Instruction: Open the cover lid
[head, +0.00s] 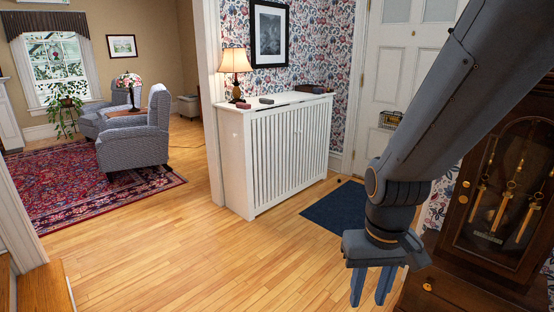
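A white slatted radiator cover (287,155) stands against the papered wall in the middle of the head view. Its flat white top, which looks like the lid (285,103), lies level and appears down. A dark line runs across this top; I cannot tell whether it is a seam. My gripper (371,288) hangs at the lower right, pointing down, with its two blue-grey fingers apart and nothing between them. It is in front of the cover and to its right, well apart from it.
On the cover's top are a lit lamp (236,66), a small red object (243,106), a small dark object (266,101) and dark items at the right end. A tall wooden clock (500,190) stands close right of my arm. Bare floor (220,255) lies in front.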

